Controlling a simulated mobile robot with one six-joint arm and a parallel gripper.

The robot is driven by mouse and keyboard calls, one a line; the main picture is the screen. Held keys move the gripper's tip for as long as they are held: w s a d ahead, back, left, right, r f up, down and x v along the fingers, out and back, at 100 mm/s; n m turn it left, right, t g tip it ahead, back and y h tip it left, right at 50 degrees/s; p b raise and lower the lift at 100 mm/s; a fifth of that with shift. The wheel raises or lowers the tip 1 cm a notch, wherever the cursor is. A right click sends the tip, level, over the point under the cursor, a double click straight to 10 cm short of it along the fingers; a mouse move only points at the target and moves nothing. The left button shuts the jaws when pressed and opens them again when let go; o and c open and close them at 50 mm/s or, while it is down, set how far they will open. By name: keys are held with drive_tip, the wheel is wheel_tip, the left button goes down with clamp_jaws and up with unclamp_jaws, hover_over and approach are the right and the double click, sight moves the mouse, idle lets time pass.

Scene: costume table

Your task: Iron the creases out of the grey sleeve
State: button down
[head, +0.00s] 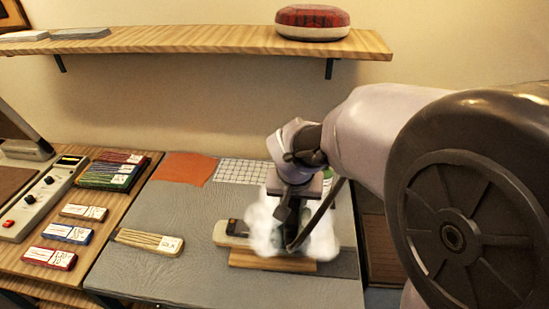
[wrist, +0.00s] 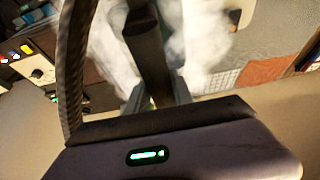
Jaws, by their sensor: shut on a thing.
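My gripper (head: 290,212) is at the right part of the table, pointing down into a cloud of white steam. In the wrist view my gripper (wrist: 156,92) is shut on a dark handle (wrist: 147,45), which looks like the iron's. A black cord (head: 322,212) hangs beside it. Below the steam is a low wooden stand (head: 272,262) with a pale padded top (head: 224,234), which looks like a sleeve board. Steam and gripper hide most of its top and the iron's sole. I cannot make out the grey sleeve or its creases.
A wooden block with a label (head: 149,241) lies left on the grey mat (head: 150,282). An orange cloth (head: 186,168) and a white grid sheet (head: 240,172) lie behind. Several labelled boxes and a control panel (head: 40,195) stand further left. A shelf (head: 190,39) hangs above.

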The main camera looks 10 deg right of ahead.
drive_tip(key=shift+r+p, duration=1.6)
drive_tip(key=shift+r, duration=0.65)
